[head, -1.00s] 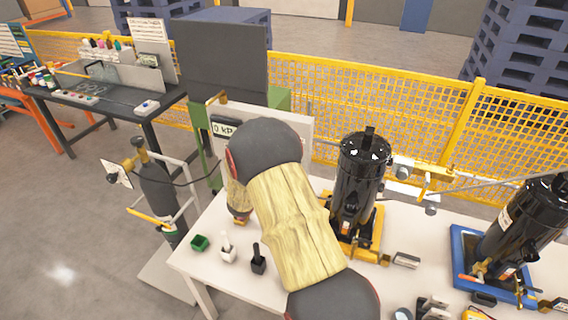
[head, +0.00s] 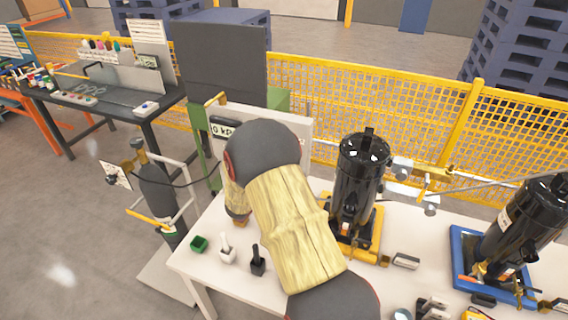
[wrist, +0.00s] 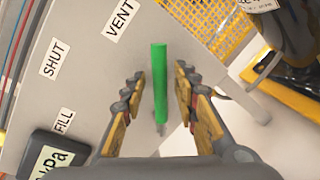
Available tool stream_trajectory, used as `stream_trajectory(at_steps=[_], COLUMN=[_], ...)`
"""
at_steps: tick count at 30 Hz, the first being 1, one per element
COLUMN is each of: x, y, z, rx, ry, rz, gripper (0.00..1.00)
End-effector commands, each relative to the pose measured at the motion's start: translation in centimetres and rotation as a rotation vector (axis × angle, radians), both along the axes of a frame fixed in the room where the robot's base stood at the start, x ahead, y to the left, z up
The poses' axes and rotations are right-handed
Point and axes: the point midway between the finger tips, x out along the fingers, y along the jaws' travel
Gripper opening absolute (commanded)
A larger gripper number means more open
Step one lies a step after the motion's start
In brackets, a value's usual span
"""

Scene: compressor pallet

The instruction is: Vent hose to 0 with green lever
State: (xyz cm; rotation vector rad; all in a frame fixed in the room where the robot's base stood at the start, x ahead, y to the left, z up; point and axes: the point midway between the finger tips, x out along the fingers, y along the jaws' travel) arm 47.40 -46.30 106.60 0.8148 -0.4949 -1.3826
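The green lever (wrist: 159,85) is upright in the middle of the wrist view, in front of a grey panel (wrist: 90,75). The panel carries the labels VENT (wrist: 122,18), SHUT (wrist: 55,58) and FILL (wrist: 63,124). The lever's upper end is right of and below VENT. My gripper (wrist: 159,78) is open, with one finger on each side of the lever and a visible gap to both. The gauge (wrist: 52,158) shows in part at lower left. In the head view the gauge display (head: 222,128) reads 0 kPa, partly covered by my arm, which also hides the lever and gripper.
A black cylinder (head: 360,180) stands on a yellow base right of my arm; another (head: 522,225) stands on a blue base (head: 462,262). Small green, white and black holders (head: 199,244) sit at the table's left front. A gas bottle (head: 158,195) stands left of the table.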

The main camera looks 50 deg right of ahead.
Motion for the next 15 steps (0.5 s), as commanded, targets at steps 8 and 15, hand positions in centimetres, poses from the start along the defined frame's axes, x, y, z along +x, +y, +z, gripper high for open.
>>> stream_trajectory(at_steps=[8,15], x=[-0.6,-1.3], y=[4.9,9.2], z=[0.8,1.4], rx=[0.000,0.001], ry=[-0.001,0.000], rz=[0.004,0.004], gripper=[0.30,0.30])
